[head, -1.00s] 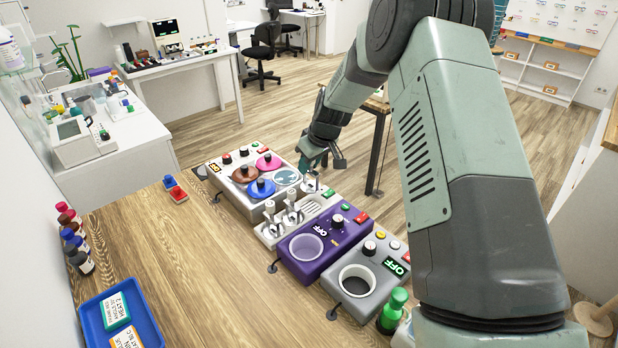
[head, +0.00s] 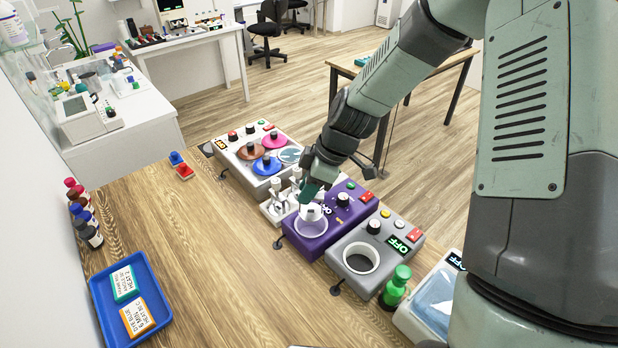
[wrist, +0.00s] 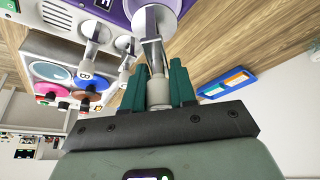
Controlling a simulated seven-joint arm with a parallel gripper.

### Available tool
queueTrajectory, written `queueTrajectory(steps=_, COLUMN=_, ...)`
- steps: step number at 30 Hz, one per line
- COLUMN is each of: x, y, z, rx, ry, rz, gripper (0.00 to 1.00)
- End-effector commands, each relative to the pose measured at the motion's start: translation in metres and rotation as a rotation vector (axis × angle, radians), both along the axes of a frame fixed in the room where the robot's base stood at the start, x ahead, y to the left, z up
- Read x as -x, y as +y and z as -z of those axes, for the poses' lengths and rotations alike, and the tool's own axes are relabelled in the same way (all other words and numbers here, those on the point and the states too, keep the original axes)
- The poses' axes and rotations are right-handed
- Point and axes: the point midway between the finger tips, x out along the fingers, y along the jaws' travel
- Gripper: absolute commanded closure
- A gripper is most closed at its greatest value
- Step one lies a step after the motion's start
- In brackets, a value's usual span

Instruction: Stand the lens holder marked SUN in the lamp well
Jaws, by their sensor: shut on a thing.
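My gripper (head: 318,185) is shut on the pale grey handle of a lens holder (wrist: 157,88). Below the handle, the holder has a shiny metal stem and a broad pale end in the wrist view. In the head view the holder hangs over the round well (head: 311,226) of the purple unit (head: 330,228). I cannot tell whether its lower end is inside the well or just above it. No SUN mark is readable. Two more metal lens holders (head: 278,192) stand in the rack beside the purple unit; they also show in the wrist view (wrist: 96,38).
A grey unit (head: 375,258) with an empty-looking round well and a green bottle (head: 396,287) stand to the right. A unit with coloured discs (head: 262,155) stands behind the rack. A blue tray (head: 110,318) with labelled cards lies front left. The middle tabletop is clear.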

Motion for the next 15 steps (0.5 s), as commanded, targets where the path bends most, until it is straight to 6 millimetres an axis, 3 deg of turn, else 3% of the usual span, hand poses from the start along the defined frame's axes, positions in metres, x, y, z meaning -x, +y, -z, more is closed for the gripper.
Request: queueTrajectory(steps=15, x=0.000, y=0.000, z=0.053, rx=0.001, ry=0.003, rz=0.002, gripper=1.00)
